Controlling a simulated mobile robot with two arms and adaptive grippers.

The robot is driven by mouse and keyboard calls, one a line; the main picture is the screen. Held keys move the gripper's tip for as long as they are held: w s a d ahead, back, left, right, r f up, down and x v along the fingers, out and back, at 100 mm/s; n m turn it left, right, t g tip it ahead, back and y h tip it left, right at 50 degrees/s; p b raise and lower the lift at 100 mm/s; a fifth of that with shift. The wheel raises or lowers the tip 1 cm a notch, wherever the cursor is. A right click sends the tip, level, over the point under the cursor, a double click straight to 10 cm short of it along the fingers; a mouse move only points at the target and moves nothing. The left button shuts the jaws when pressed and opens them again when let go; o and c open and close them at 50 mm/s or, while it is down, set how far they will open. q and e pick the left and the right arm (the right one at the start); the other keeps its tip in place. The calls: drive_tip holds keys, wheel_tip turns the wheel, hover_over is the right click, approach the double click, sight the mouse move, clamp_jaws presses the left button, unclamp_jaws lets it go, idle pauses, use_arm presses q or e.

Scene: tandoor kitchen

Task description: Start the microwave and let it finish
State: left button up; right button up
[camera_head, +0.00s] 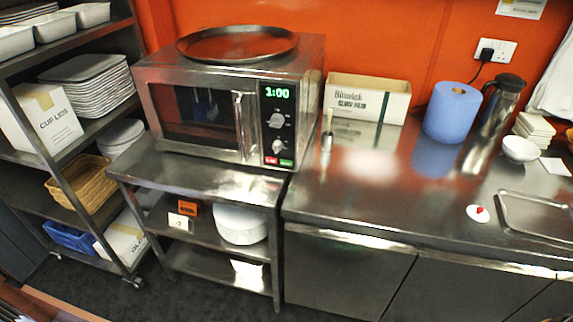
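The steel microwave (245,78) stands on a metal table at centre left, its door (203,114) shut with a vertical handle (243,122). Its green display (278,92) reads 1:00. Below the display are two round knobs, then a red button (271,160) and a green button (286,162) side by side at the bottom of the panel. The inside is dark behind the glass, and I cannot tell whether anything is in it. Neither of my grippers is in view.
A round dark tray (237,44) lies on top of the microwave. On the steel counter (380,195) to the right stand a cardboard box (368,98), a blue paper roll (452,112) and a metal flask (501,103). A loaded rack stands at left. Dark floor shows in front.

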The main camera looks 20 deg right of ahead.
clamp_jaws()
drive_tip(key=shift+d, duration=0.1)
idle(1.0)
